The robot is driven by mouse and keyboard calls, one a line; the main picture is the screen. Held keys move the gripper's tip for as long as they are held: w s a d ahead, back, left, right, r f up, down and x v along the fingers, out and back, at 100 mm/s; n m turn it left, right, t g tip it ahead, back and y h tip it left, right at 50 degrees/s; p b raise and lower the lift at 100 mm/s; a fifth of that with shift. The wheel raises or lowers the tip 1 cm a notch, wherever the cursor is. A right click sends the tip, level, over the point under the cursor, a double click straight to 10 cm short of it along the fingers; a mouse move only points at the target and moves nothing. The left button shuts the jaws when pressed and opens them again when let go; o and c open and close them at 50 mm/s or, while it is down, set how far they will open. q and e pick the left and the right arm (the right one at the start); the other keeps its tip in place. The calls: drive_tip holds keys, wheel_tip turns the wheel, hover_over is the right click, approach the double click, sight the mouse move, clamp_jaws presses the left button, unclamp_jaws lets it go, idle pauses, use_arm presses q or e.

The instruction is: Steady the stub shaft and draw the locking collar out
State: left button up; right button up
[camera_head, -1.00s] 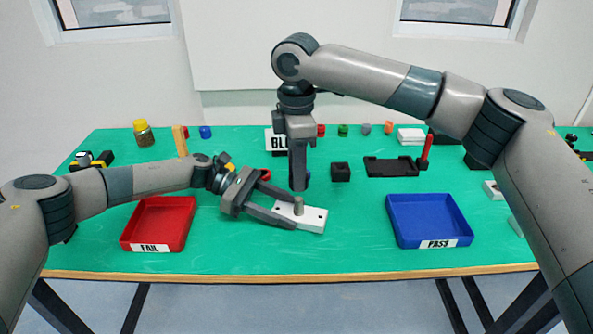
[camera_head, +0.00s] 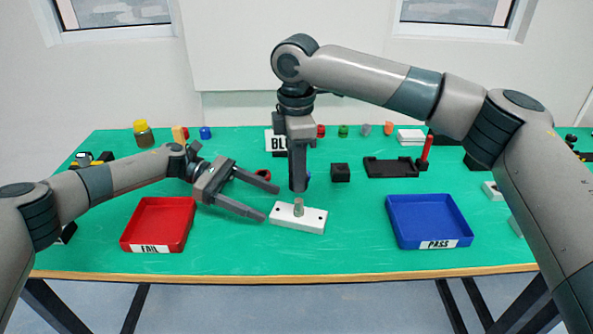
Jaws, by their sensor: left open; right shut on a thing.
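The grey stub shaft (camera_head: 298,207) stands upright in a white base block (camera_head: 283,217) at the table's middle front. My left gripper (camera_head: 272,201) is open and empty, to the left of the block and apart from the shaft. My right gripper (camera_head: 299,186) points down, shut, above and just behind the shaft. A small blue piece (camera_head: 308,176), which looks like the locking collar, shows at its fingertips. The fingers hide most of this piece.
A red FAIL tray (camera_head: 128,241) lies at left and a blue PASS tray (camera_head: 466,229) at right. A black cube (camera_head: 340,173) and a black holder (camera_head: 390,167) stand behind. Small coloured parts line the back. The front strip of green table is clear.

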use_arm(q)
drive_tip(key=v, duration=0.5)
idle(0.4)
